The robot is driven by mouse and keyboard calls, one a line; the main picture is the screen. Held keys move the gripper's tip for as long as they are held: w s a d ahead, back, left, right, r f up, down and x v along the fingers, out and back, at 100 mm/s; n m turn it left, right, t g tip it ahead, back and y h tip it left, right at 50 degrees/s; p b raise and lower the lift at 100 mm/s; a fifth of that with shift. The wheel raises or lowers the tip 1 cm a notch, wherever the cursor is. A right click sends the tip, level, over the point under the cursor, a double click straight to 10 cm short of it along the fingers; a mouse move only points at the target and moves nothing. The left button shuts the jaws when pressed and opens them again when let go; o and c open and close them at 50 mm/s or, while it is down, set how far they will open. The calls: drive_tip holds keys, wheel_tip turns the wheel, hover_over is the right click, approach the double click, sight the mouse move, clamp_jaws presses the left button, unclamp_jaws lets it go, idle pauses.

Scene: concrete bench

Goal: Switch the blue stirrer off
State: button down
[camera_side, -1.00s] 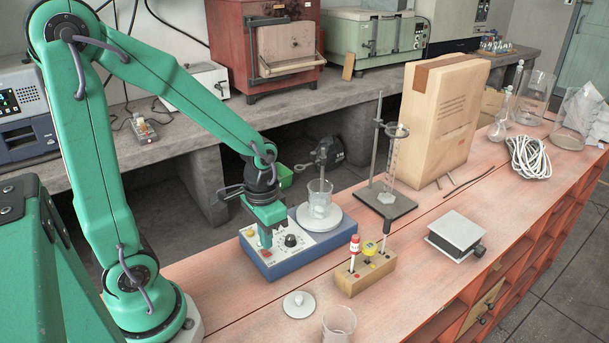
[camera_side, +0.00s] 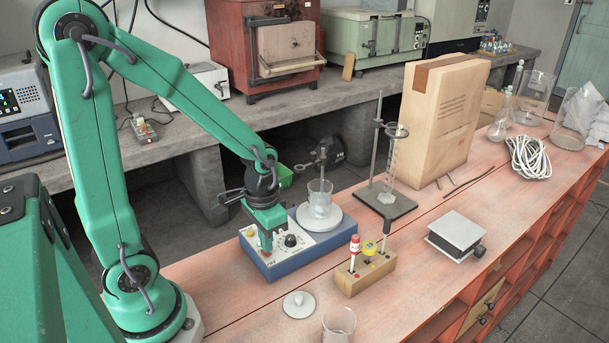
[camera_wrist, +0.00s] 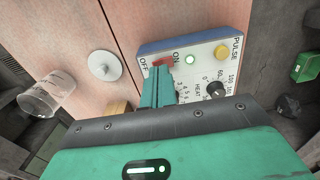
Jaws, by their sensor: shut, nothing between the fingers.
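The blue stirrer (camera_side: 300,251) stands on the pink bench, with a white control panel and a glass beaker (camera_side: 320,198) on its round plate. In the wrist view its panel (camera_wrist: 206,71) has a red switch (camera_wrist: 164,61) between the OFF and ON labels, a pale green lamp (camera_wrist: 190,59) that looks lit, a yellow PULSE button (camera_wrist: 221,50) and a black HEAT knob (camera_wrist: 215,89). My gripper (camera_wrist: 160,72) is shut and empty, its tips right at the red switch. They partly hide it, so I cannot tell contact or which way it is tipped.
A wooden block (camera_side: 365,276) with a red-capped and a yellow-topped item stands right of the stirrer. A white disc (camera_side: 299,305) and an empty glass (camera_side: 339,324) are in front. A retort stand (camera_side: 386,204) is behind to the right.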

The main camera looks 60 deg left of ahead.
drive_tip(key=shift+f, duration=0.7)
idle(0.6)
drive_tip(key=shift+r, duration=3.5)
drive_tip(key=s+d+r+t, duration=0.1)
drive_tip(key=s+r+t, duration=0.1)
drive_tip(key=r, duration=0.3)
drive_tip(key=s+d+r+t, duration=0.1)
drive_tip(key=s+r+t, duration=0.1)
drive_tip(key=r, duration=0.4)
drive_tip(key=shift+d+r+t, duration=0.15)
drive_tip(key=shift+d+t, duration=0.15)
drive_tip(key=shift+t, duration=0.5)
